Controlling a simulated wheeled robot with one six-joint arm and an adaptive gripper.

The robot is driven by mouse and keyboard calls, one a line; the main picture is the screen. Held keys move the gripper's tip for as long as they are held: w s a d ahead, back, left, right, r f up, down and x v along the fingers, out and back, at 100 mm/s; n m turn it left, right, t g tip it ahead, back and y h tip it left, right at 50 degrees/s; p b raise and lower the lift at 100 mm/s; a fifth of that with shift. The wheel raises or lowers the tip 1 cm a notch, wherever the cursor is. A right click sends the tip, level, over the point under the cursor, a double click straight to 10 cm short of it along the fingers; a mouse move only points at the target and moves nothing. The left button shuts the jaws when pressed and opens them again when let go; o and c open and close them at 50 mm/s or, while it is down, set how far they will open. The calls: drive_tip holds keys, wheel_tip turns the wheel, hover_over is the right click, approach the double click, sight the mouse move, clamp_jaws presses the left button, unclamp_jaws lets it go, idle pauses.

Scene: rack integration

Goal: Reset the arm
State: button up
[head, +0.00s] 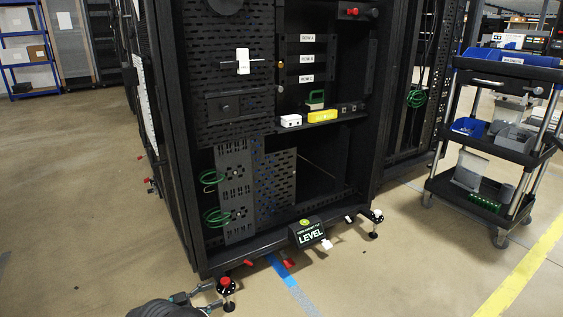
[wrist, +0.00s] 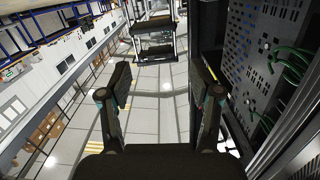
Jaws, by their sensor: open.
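My gripper (wrist: 162,82) shows in the wrist view with its two fingers spread wide apart. It is open and nothing is between the fingers. In the wrist view the perforated side of a black rack (wrist: 262,50) with green cables (wrist: 290,65) stands to the right of the fingers, apart from them. In the head view part of my arm (head: 160,309) shows at the bottom left, low in front of the black rack (head: 180,150).
A cart (head: 490,140) with blue bins stands at right. Floor at left is clear.

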drive_tip(key=w+a+f+n+t+y, duration=0.4)
drive_tip(key=w+a+f+n+y, duration=0.1)
drive_tip(key=a+f+y, duration=0.3)
drive_tip(key=s+a+r+n+g+y+p, duration=0.1)
drive_tip(key=a+r+n+g+y, duration=0.2)
drive_tip(key=a+r+n+y, duration=0.5)
drive_tip(key=s+d+r+n+g+y+p, duration=0.1)
drive_tip(key=s+d+r+g+y, duration=0.1)
drive_tip(key=s+d+r+g, duration=0.35)
drive_tip(key=s+d+r+n+g+y+p, duration=0.1)
drive_tip(key=s+d+r+g+p, duration=0.1)
drive_tip(key=s+d+r, duration=0.65)
drive_tip(key=s+d+r+t+h+p, duration=0.1)
drive_tip(key=s+d+r+p, duration=0.1)
drive_tip(key=s+d+r, duration=0.5)
drive_tip(key=s+d+r+m+t+h+p, duration=0.1)
drive_tip(key=s+d+r+h+p, duration=0.1)
drive_tip(key=s+d+r, duration=0.5)
drive_tip(key=s+d+r+m+t+h+p, duration=0.1)
drive_tip(key=s+d+r, duration=0.7)
drive_tip(key=d+r, duration=0.8)
drive_tip(key=d+p, duration=0.1)
drive_tip(key=d, duration=0.8)
drive_tip(key=shift+d+r+h+p, duration=0.15)
drive_tip(key=shift+d+h+p, duration=0.15)
drive_tip(key=shift+d+p, duration=0.1)
